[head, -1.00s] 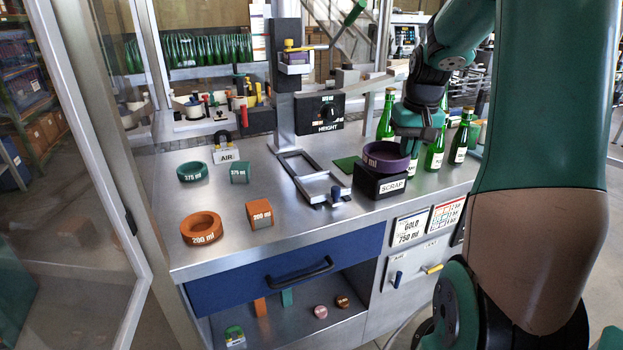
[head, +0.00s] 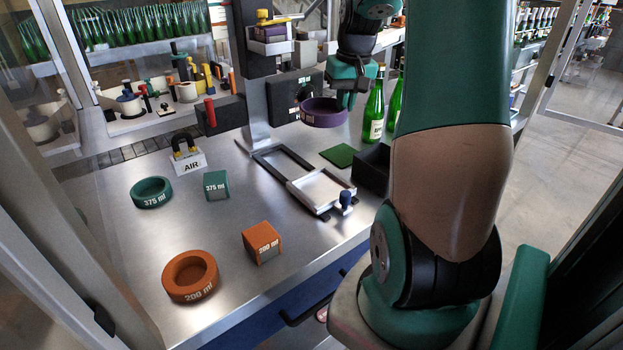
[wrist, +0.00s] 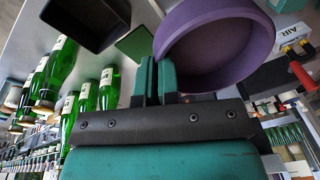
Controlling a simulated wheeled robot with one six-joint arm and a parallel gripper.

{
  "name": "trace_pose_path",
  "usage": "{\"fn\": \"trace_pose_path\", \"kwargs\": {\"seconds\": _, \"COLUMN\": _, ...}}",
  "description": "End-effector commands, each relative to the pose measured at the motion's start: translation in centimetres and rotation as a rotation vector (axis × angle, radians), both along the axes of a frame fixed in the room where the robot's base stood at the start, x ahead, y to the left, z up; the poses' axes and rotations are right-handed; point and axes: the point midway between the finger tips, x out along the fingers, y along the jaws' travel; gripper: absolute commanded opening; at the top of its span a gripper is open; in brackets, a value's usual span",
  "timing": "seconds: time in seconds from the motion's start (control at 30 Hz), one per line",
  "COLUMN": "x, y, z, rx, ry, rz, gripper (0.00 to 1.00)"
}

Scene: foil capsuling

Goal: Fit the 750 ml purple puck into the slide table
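The purple puck (head: 323,112) is a round, hollow ring held in the air above the table. My gripper (head: 347,96) is at its right side in the head view. In the wrist view the gripper's two green fingers (wrist: 159,78) are close together at the wall of the purple puck (wrist: 215,50), pinching its rim. The slide table (head: 318,188) is a metal frame with a blue knob on the steel worktop, below and in front of the puck. Its pocket looks empty.
The black scrap box (head: 371,168) stands open right of the slide table, near a green pad (head: 340,155). Green bottles (head: 374,108) stand behind it. Teal (head: 151,192) and orange (head: 190,276) rings and two blocks lie left. The press column (head: 256,90) rises behind the slide table.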

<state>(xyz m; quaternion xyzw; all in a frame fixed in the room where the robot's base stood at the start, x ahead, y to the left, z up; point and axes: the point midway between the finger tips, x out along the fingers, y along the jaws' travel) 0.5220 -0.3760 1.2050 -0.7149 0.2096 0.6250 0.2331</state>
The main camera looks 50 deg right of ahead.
Motion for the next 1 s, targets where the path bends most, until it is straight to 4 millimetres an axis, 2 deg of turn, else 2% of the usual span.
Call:
{"fn": "trace_pose_path", "kwargs": {"seconds": 0.13, "x": 0.0, "y": 0.3, "z": -2.8, "rx": 0.007, "ry": 0.006, "rz": 0.003, "gripper": 0.00}}
{"fn": "trace_pose_path", "kwargs": {"seconds": 0.5, "x": -0.1, "y": 0.2, "z": -12.9, "rx": 0.007, "ry": 0.006, "rz": 0.002, "gripper": 0.00}}
{"fn": "trace_pose_path", "kwargs": {"seconds": 0.6, "x": -0.1, "y": 0.1, "z": -14.7, "rx": 0.004, "ry": 0.004, "rz": 0.001, "gripper": 0.00}}
{"fn": "trace_pose_path", "kwargs": {"seconds": 0.77, "x": -0.1, "y": 0.0, "z": -16.0, "rx": 0.002, "ry": 0.002, "rz": -0.001, "gripper": 0.00}}
{"fn": "trace_pose_path", "kwargs": {"seconds": 1.0, "x": -0.1, "y": 0.0, "z": -19.3, "rx": 0.003, "ry": 0.003, "rz": -0.002, "gripper": 0.00}}
